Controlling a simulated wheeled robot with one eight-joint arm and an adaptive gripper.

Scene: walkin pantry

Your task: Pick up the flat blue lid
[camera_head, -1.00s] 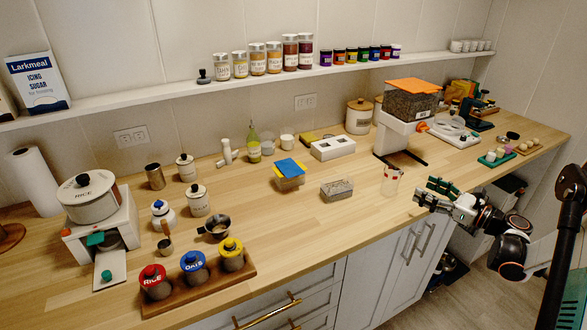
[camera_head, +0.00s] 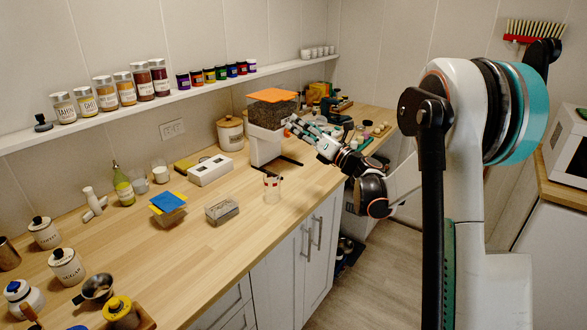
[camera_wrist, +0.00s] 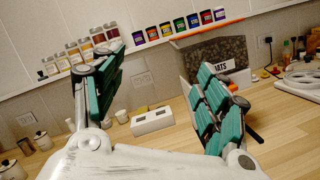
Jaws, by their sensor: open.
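The flat blue lid (camera_head: 167,201) is a thin square piece lying slightly tilted on top of a yellowish block-like container (camera_head: 171,216) on the wooden counter, left of centre in the head view. My gripper (camera_head: 301,126) is to the right of it and farther back, held above the counter beside the grain dispenser, well apart from the lid. In the wrist view my gripper (camera_wrist: 160,80) has its two green-padded fingers spread wide with nothing between them. I cannot make out the blue lid in the wrist view.
The grain dispenser (camera_head: 267,137) with an orange top stands close to my gripper. A grey lidded box (camera_head: 221,210), a clear cup (camera_head: 272,190) and a white two-hole box (camera_head: 210,170) stand near the lid. Bare counter (camera_head: 150,265) lies in front. A spice shelf (camera_head: 140,108) runs above.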

